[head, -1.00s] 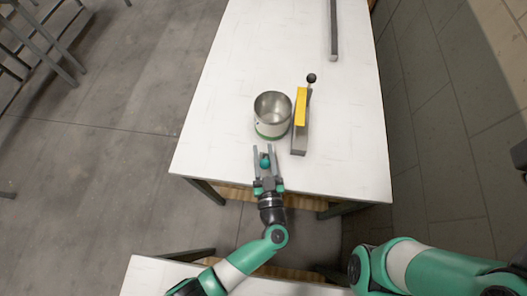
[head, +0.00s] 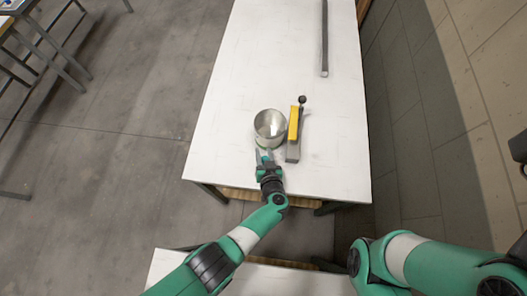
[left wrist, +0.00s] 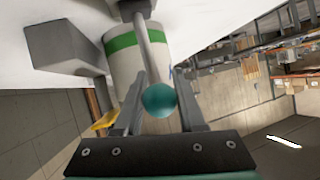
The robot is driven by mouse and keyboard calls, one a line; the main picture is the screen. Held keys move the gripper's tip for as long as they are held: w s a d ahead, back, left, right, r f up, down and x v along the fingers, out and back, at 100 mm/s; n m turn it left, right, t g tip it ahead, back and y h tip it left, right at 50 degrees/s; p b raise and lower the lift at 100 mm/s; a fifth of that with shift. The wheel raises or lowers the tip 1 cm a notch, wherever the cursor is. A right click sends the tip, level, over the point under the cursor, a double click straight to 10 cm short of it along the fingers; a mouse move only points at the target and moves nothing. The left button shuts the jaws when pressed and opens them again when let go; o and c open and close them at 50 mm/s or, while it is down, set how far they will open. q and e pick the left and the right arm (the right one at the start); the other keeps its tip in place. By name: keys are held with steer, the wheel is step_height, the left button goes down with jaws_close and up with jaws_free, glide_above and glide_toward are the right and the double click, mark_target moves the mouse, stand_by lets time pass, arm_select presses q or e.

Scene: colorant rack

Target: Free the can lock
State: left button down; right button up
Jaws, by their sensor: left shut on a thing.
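The silver can (head: 270,124) stands on the white table, open at the top, with a green band near its base. In the left wrist view the can (left wrist: 126,58) shows with a grey lever (left wrist: 148,45) in front of it, ending in a teal ball knob (left wrist: 159,100). My left gripper (head: 265,155) is at the near side of the can. Its fingers (left wrist: 162,98) lie on both sides of the knob, shut on it. In the head view the gripper mostly hides the knob. My right gripper is out of view.
Just right of the can stands a grey block (head: 292,153) with a yellow bar (head: 293,124) and a black ball-topped lever (head: 302,100). A dark bar (head: 324,40) lies at the table's far right. The table (head: 232,75) is otherwise clear.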

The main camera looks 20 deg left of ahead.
arm_select(q)
steer(key=shift+w+g+p, duration=0.3)
steer(key=shift+w+g, duration=0.05)
steer(key=shift+g, duration=0.15)
steer(key=shift+w+f, duration=0.1)
stand_by(0.3)
steer(key=c, duration=0.5)
jaws_free()
steer(key=p+v, duration=1.1)
steer(key=shift+s+r, duration=0.25)
